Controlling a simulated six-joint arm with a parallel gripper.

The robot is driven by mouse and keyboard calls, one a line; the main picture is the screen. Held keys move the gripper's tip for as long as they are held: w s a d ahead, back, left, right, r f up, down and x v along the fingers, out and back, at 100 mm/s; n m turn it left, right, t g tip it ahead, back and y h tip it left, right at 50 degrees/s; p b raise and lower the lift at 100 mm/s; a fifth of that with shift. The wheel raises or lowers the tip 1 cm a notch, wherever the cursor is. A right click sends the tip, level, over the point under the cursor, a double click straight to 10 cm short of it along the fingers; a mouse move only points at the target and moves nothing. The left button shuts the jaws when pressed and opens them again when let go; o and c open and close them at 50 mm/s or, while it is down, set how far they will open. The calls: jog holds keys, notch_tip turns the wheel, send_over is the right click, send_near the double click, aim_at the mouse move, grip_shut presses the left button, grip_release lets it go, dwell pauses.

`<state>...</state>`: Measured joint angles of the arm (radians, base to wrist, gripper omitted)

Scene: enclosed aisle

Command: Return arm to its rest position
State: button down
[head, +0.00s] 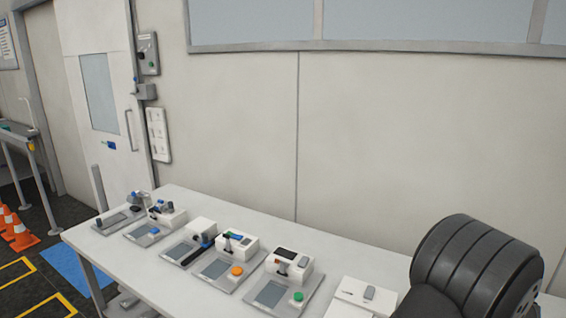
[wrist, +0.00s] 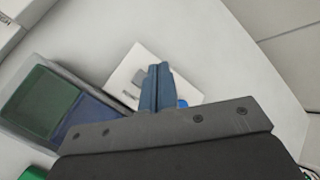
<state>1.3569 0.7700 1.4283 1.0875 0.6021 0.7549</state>
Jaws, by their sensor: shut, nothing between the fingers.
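My gripper (wrist: 157,88) shows in the wrist view with its two blue-grey fingers together and nothing between them. It is over a white table (head: 330,255), which also shows in the wrist view. A white plate with a grey part (wrist: 128,75) lies beyond the fingertips, and a blue round piece (wrist: 182,103) shows beside them. Whether the fingers touch the plate I cannot tell. In the head view a dark ribbed part of my arm fills the lower right, and my gripper is not visible there.
A row of small devices stands on the table, one with an orange button (head: 236,270) and one with a green button (head: 298,296). A wall (head: 380,140) rises behind the table. At the left are a door (head: 100,100) and orange cones (head: 20,236).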

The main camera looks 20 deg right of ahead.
jog(key=shift+f, duration=1.2)
jog(key=s+a+r+n+g, duration=0.1)
jog(key=a+r+n+g, duration=0.2)
jog(key=r+n, duration=0.9)
jog(key=s+a+r+n+g, duration=0.1)
jog(key=a+r+n+g, duration=0.2)
jog(key=a+r+n, duration=0.6)
notch_tip(320, 180, up, 4)
jog(key=n, duration=0.3)
jog(key=shift+g+y, duration=0.3)
